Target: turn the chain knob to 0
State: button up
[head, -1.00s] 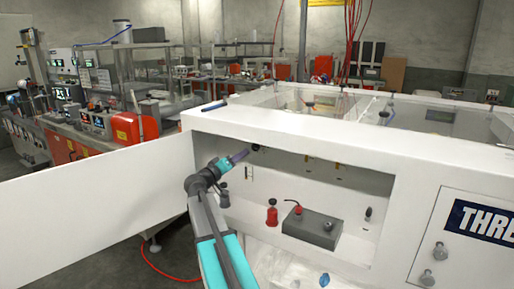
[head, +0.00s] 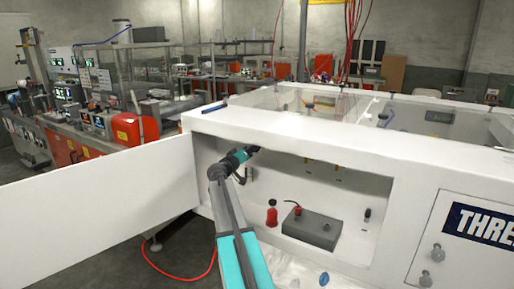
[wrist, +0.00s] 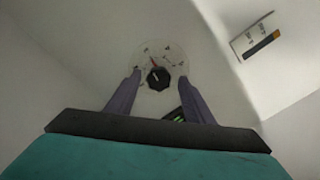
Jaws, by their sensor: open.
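The chain knob (wrist: 158,80) is a small black knob on a pale round dial (wrist: 177,54) with dark markings too small to read. A red pointer mark shows at its upper left. My gripper (wrist: 160,73) is open, with one purple-grey finger on each side of the knob. I cannot tell whether the fingertips touch it. In the head view my gripper (head: 250,153) reaches into the upper left of the open white cabinet (head: 290,125), and the knob is not clearly visible there.
A label plate (wrist: 255,37) is on the surface right of the dial. The open white door (head: 90,205) extends to the left. Open room lies below my gripper.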

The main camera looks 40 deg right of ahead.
jog(key=shift+x, duration=1.15)
jog(key=c, duration=1)
jog(key=shift+d+r, duration=0.1)
jog(key=shift+c, duration=0.3)
jog(key=shift+f, duration=0.25)
